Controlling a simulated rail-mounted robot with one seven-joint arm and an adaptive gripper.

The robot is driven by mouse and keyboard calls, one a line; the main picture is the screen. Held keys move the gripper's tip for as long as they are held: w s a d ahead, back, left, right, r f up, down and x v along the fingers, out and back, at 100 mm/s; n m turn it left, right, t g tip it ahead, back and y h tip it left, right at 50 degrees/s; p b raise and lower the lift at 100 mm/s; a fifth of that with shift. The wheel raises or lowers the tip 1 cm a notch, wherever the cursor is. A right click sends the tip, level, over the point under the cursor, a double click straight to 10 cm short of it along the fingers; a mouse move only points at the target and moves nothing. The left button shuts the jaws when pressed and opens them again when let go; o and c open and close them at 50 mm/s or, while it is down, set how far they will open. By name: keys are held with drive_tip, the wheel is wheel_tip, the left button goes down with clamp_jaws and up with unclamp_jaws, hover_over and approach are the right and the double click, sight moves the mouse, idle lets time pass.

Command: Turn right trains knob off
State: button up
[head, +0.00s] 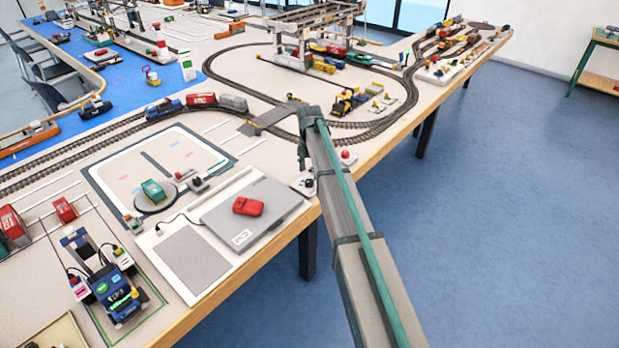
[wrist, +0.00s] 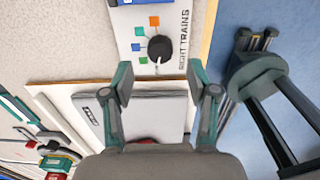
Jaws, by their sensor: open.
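The right trains knob (wrist: 160,48) is a round black dial with a white pointer mark that points down in the wrist view. It sits on a white panel (wrist: 125,22) lettered "RIGHT TRAINS", with small orange, blue and green squares to the left of the dial. In the head view the dark knob (head: 308,183) is small, at the table's front edge. My gripper (wrist: 160,82) is open and empty, its two fingertips apart below the knob in the wrist view. In the head view my arm reaches over the front edge, its end (head: 302,160) near the panel.
Train tracks (head: 230,75) loop behind. Beyond the table edge is open blue floor (head: 480,200).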

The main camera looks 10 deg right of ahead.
sight(310, 181)
wheel_tip(310, 181, up, 7)
drive_tip(key=shift+r, duration=0.2)
idle(0.4)
